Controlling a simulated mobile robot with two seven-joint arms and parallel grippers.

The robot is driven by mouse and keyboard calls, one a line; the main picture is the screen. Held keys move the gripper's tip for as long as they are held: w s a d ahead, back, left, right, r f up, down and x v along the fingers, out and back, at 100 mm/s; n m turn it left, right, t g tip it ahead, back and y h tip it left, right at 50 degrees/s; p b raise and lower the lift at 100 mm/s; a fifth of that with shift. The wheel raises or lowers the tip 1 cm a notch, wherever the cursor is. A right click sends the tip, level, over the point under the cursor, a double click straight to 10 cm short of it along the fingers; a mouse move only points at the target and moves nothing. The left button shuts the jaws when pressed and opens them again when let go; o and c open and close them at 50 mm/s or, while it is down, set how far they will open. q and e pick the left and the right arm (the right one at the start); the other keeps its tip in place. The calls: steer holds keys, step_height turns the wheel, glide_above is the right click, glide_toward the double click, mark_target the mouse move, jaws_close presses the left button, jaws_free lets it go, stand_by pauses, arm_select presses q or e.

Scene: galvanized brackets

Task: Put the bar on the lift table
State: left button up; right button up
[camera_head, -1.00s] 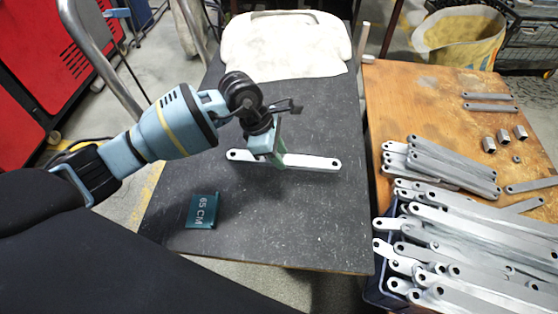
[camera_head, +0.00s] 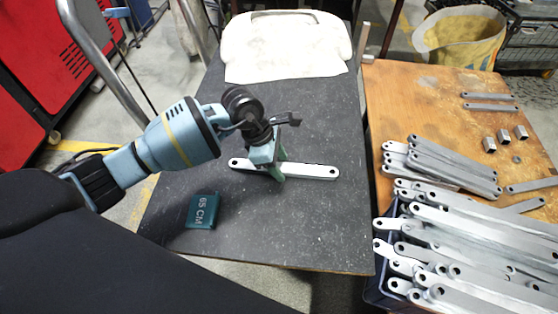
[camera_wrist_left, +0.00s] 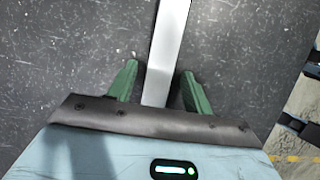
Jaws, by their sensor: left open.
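A flat silver bar (camera_head: 315,171) with a hole at each end lies on the dark tabletop of the lift table (camera_head: 320,225). My left gripper (camera_head: 276,168) is over the bar's middle, pointing down. In the left wrist view the bar (camera_wrist_left: 168,45) runs between the two green fingers of my left gripper (camera_wrist_left: 159,69). The fingers are open, with a gap visible on each side of the bar. My right gripper is not in view.
A green "65 CM" block (camera_head: 203,211) stands on the near left of the dark tabletop. A white padded cloth (camera_head: 285,45) covers its far end.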

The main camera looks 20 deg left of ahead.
arm_select(q)
steer(key=v, duration=1.2)
steer(key=shift+p, duration=0.35)
stand_by(0.7)
